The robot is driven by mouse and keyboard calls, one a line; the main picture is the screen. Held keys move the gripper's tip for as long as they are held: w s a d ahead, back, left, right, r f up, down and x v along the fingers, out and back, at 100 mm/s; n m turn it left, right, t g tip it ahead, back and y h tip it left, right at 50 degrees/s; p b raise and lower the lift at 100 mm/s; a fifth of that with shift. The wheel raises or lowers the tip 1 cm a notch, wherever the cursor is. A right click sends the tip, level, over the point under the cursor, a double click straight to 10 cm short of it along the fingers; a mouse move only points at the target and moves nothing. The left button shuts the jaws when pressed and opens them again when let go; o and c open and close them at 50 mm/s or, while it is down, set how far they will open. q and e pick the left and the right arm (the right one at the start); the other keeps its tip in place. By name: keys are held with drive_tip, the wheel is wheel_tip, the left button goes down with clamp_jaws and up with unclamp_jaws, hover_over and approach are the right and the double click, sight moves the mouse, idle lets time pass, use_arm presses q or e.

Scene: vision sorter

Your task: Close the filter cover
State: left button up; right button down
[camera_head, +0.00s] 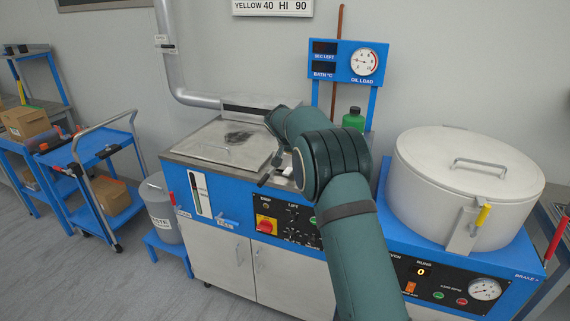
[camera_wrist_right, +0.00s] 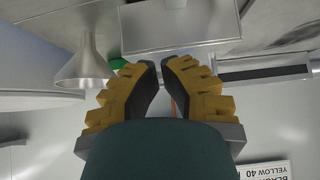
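I cannot tell for certain which part is the filter cover. A flat pale lid (camera_head: 215,148) with a thin handle and a dark smudge lies on top of the blue machine, left of my right arm. In the wrist view a grey square panel (camera_wrist_right: 180,25) shows beyond the fingertips, apart from them; I cannot tell whether it is the cover. My right gripper (camera_wrist_right: 159,64) has yellow fingers with dark pads, apart with nothing between them. My left gripper is not in view.
A large round white drum (camera_head: 425,165) with a handled lid stands at the right. A gauge panel (camera_head: 348,62) and a green bottle (camera_head: 354,119) are behind the arm. A silver funnel (camera_wrist_right: 86,65) is near the fingers.

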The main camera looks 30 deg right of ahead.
drive_tip(key=s+a+f, duration=0.2)
drive_tip(key=s+a, duration=0.4)
drive_tip(key=s+a+f+n+g+y, duration=0.1)
drive_tip(key=s+a+f+n+y, duration=0.1)
drive_tip(key=s+a+f, duration=0.45)
drive_tip(key=s+a+f+n+y, duration=0.1)
drive_tip(key=s+a+f+y, duration=0.15)
drive_tip(key=f, duration=0.75)
drive_tip(key=s+a+f+n+g+y, duration=0.1)
drive_tip(key=s+a+f+n+y, duration=0.1)
drive_tip(key=s+a+f, duration=0.45)
drive_tip(key=s+a+f+n+g+y, duration=0.1)
drive_tip(key=s+a+f, duration=0.2)
drive_tip(key=s, duration=0.6)
drive_tip(key=s+a+f+n+y, duration=0.2)
drive_tip(key=s+a+f, duration=0.2)
drive_tip(key=s+a, duration=0.4)
drive_tip(key=shift+s+f+g+b, duration=0.2)
drive_tip(key=shift+s+g+b, duration=0.2)
drive_tip(key=shift+s+b, duration=0.05)
drive_tip(key=shift+a+y, duration=0.1)
drive_tip(key=shift+y, duration=0.15)
